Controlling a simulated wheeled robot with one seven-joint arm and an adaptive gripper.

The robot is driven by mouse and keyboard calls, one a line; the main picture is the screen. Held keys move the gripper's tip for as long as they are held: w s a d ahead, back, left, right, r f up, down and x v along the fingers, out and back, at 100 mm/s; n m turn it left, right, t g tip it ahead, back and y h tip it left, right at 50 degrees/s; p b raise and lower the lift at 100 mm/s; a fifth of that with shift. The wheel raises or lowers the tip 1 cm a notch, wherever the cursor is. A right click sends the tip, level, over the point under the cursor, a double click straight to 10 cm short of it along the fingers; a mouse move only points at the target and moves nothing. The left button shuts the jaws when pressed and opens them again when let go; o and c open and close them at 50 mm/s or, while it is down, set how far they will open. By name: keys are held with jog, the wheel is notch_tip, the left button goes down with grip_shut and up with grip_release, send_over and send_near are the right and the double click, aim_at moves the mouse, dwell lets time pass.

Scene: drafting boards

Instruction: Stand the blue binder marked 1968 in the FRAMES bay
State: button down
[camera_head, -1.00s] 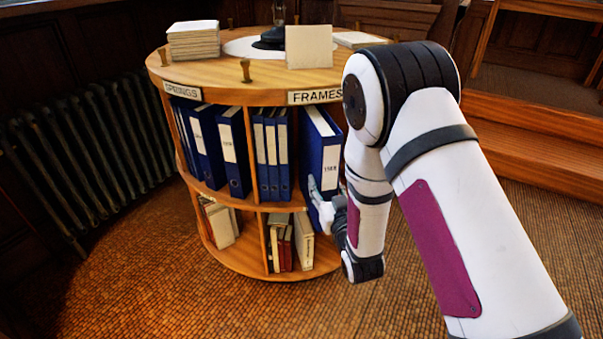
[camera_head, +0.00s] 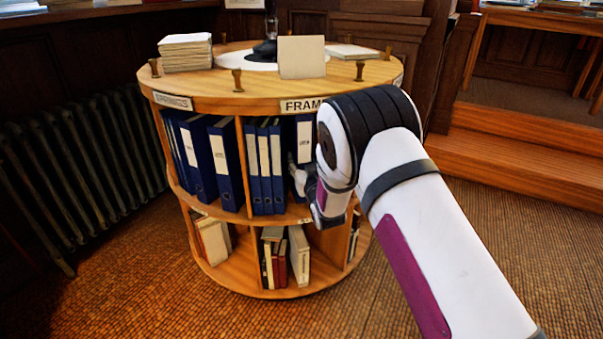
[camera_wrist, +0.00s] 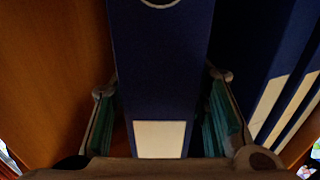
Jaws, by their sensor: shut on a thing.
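The blue binder with a white spine label (camera_head: 304,135) stands upright in the FRAMES bay, partly hidden by my arm. Its marking is too small to read. My gripper (camera_head: 298,177) is low at the binder's front and shut on it. In the wrist view the binder's spine (camera_wrist: 160,80) lies between my two fingers, its pale label near the bottom. The FRAMES sign (camera_head: 301,105) is on the round shelf's rim above, partly covered by my arm.
Several blue binders (camera_head: 264,165) stand left of the held one; they show at right in the wrist view (camera_wrist: 270,95). A wooden wall (camera_wrist: 50,80) is at left there. The round wooden shelf (camera_head: 200,92) carries papers and pegs on top. A radiator (camera_head: 85,160) stands left.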

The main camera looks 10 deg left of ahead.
notch_tip(320, 180, down, 3)
jog(key=shift+f+b, duration=0.1)
jog(key=shift+b, duration=0.3)
jog(key=c, duration=1.2)
grip_release()
jog(key=shift+s+f, duration=0.1)
jog(key=shift+f, duration=0.1)
jog(key=shift+r, duration=0.1)
jog(key=p+v, duration=0.2)
jog(key=v, duration=1)
